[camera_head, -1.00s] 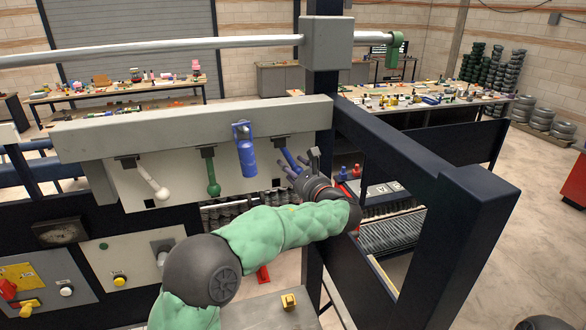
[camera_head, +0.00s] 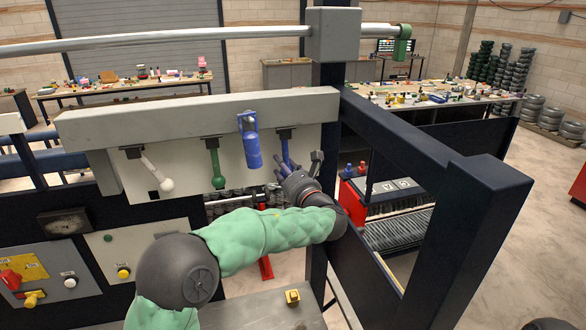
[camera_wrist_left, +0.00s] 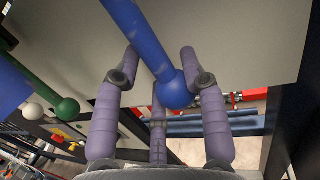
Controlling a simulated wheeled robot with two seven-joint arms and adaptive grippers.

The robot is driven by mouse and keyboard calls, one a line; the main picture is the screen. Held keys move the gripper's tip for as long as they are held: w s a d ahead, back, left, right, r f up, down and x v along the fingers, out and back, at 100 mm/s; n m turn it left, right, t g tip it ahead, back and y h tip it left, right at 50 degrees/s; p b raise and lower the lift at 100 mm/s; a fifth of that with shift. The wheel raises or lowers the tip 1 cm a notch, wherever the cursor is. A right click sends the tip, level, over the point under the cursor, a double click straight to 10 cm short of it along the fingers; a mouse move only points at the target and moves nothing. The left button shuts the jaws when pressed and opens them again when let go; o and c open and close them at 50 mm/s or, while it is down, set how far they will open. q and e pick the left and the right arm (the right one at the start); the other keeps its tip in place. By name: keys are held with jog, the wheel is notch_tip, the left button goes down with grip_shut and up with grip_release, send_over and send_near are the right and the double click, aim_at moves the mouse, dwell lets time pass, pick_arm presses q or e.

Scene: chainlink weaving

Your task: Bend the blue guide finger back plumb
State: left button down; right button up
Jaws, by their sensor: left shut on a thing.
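The blue guide finger (camera_head: 285,149) hangs from a dark bracket at the right end of the pale panel and looks close to upright in the head view. Its lower end is hidden by my left gripper (camera_head: 293,183). In the left wrist view the blue finger (camera_wrist_left: 143,38) ends in a ball (camera_wrist_left: 175,92) that sits between the purple fingers of my left gripper (camera_wrist_left: 160,92), which is shut on it. The green guide finger (camera_head: 215,165) hangs nearly upright, and the white one (camera_head: 154,173) slants down to the right. My right gripper is not in view.
A blue cylinder (camera_head: 251,147) hangs on the beam just left of the blue finger. A dark post and rail (camera_head: 400,130) stand close on the right of my left arm. A control panel with knobs (camera_head: 45,275) is at lower left. Workbenches stand behind.

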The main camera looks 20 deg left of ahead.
pick_arm(q)
jog(key=shift+s+a+r, duration=0.15)
jog(key=shift+a+r, duration=0.15)
jog(key=shift+r, duration=0.1)
jog(key=c, duration=0.9)
grip_release()
jog(key=shift+o, duration=0.4)
jog(key=shift+f, duration=0.1)
jog(key=shift+f, duration=0.1)
jog(key=shift+d, duration=0.2)
jog(key=shift+s+d, duration=0.3)
jog(key=v, duration=1.1)
